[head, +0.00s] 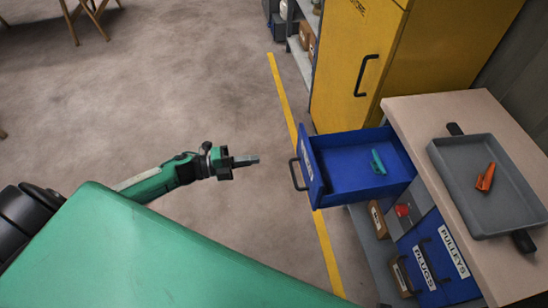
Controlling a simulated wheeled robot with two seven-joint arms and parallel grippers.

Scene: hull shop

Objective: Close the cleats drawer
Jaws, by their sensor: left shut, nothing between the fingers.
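A blue drawer (345,183) is pulled out from the bench cabinet and stands open. I take it as the cleats drawer, but its front label (306,159) is at too steep an angle to read surely. A teal cleat-like piece (377,162) lies inside it. The dark bar handle (296,174) is on the drawer's front, facing my left gripper. My left gripper (256,160) is shut and empty, to the left of the handle, apart from it. My right gripper is out of view.
Blue drawers labelled PULLEYS (453,251) and PLUGS (424,268) are below the bench top (420,108). A grey tray (448,172) on top holds an orange piece (485,177). A yellow cabinet (345,60) stands behind the drawer. The floor (180,90) around my left gripper is clear.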

